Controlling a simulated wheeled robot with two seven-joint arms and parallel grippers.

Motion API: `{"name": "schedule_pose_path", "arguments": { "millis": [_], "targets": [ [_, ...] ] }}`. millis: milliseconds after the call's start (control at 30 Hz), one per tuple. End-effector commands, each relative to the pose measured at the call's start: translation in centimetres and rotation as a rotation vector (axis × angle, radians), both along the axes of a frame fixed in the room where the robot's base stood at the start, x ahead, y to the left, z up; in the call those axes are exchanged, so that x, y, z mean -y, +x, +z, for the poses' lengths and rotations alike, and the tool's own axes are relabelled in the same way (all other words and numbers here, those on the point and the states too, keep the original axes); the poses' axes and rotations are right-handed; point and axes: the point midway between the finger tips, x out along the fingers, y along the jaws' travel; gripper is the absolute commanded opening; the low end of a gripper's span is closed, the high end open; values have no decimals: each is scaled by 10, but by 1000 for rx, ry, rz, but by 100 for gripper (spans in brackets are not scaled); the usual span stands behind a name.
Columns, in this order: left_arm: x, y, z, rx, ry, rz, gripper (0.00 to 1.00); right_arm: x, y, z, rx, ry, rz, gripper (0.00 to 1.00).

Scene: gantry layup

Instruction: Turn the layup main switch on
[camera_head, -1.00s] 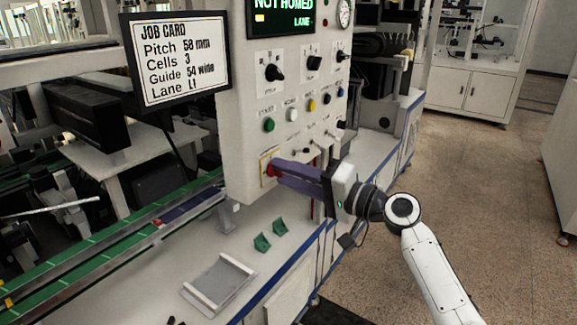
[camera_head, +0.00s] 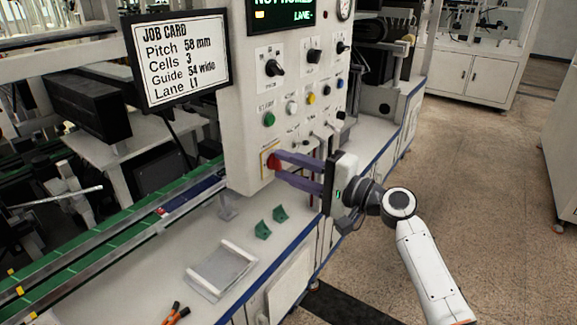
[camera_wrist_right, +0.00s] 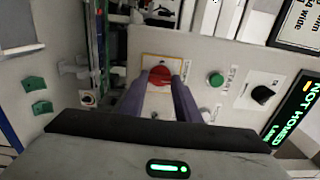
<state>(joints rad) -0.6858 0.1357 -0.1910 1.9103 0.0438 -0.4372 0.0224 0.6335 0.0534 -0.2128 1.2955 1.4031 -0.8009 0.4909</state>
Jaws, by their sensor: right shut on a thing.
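The main switch is a red rotary knob (camera_head: 273,161) on a yellow-edged plate, low on the left of the white control panel (camera_head: 243,100). The right wrist view shows the red knob (camera_wrist_right: 160,74) straight ahead between the fingertips. My right gripper (camera_head: 277,168) reaches in from the right, its long purple fingers shut on the knob, one above the other in the head view. The fingers partly hide the knob, so I cannot read its exact angle. The panel display (camera_head: 283,14) shows green text reading NOT HOMED, partly cut off. My left gripper is out of view.
A green button (camera_head: 269,119), black selector knobs and small buttons sit above the switch. A job card sign (camera_head: 182,60) stands left of the panel. On the bench below lie two green brackets (camera_head: 263,229), a grey tray (camera_head: 222,268) and orange-handled pliers (camera_head: 175,314).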

Motion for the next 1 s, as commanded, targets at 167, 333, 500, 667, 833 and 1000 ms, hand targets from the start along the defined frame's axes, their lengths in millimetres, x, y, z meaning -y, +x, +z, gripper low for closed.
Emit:
{"name": "schedule_pose_path", "arguments": {
  "millis": [167, 333, 500, 667, 833, 1000],
  "targets": [
    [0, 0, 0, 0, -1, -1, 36, 0, 0, -1, -5, 4, 0, 7],
    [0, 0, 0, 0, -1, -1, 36, 0, 0, -1, -3, 2, 0, 48],
    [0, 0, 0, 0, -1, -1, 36, 0, 0, 0, -2, 2, 0, 48],
    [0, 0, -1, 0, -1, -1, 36, 5, -3, -1, -1, 1, -2, 48],
    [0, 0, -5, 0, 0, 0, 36, 27, -19, -3, -1, 0, -3, 48],
    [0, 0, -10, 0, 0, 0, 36, 55, -39, -3, -1, 0, -3, 48]
  ]
}}
